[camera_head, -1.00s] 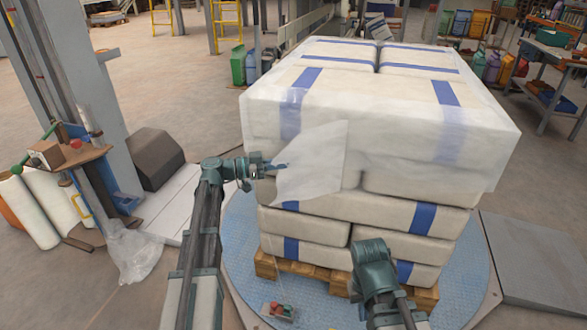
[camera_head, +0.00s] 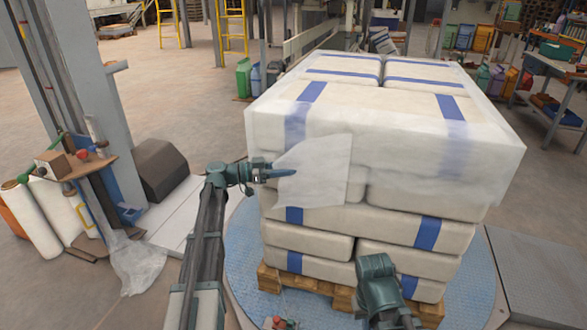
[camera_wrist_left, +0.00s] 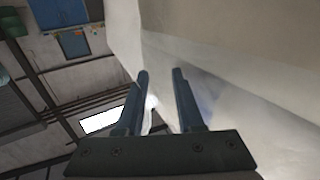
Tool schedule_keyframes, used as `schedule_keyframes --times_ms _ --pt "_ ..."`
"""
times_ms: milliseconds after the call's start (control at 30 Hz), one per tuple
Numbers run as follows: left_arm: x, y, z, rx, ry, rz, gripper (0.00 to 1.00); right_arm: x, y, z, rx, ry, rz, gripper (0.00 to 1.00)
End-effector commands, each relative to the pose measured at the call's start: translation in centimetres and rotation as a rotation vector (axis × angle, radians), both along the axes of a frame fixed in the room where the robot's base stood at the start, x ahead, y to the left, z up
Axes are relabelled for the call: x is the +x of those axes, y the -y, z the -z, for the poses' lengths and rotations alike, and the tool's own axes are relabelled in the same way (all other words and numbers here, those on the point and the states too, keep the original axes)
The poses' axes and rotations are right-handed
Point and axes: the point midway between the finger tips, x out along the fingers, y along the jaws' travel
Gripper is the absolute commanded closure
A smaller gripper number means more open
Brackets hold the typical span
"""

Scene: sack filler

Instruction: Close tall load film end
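The tall load (camera_head: 380,140) is a stack of pale sacks with blue bands, its upper part wrapped in clear film. A loose whitish film end (camera_head: 318,172) stands out as a flap on the near face, toward the left. My left gripper (camera_head: 292,173) is at the left edge of this flap, fingers pointing right. In the left wrist view its two fingers (camera_wrist_left: 161,75) are apart, with pale film or load surface beside and behind them. I cannot tell whether they touch film. My right arm is low in front of the load; its fingers do not show.
The load stands on a wooden pallet (camera_head: 320,290) on a round blue turntable (camera_head: 240,262). A wrapping mast (camera_head: 85,90) with film rolls (camera_head: 35,218) and hanging film (camera_head: 135,262) is at left. A grey ramp (camera_head: 530,265) lies at right. Floor beyond the mast is open.

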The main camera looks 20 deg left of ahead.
Motion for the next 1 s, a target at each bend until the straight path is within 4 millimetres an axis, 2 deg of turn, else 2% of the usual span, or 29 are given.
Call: schedule_keyframes --times_ms 500,700,1000 --pt "-4.3 -9.4 0.0 0.000 0.000 -0.004 0.64 0.0 0.0 0.0 0.000 0.000 0.000 1.00" --pt "-5.3 -11.4 0.0 -0.001 0.000 -0.003 0.64 0.0 0.0 0.0 0.000 0.000 0.000 1.00" --pt "-5.6 -12.0 0.0 -0.001 0.000 -0.002 0.64 0.0 0.0 0.0 0.000 0.000 0.000 1.00"
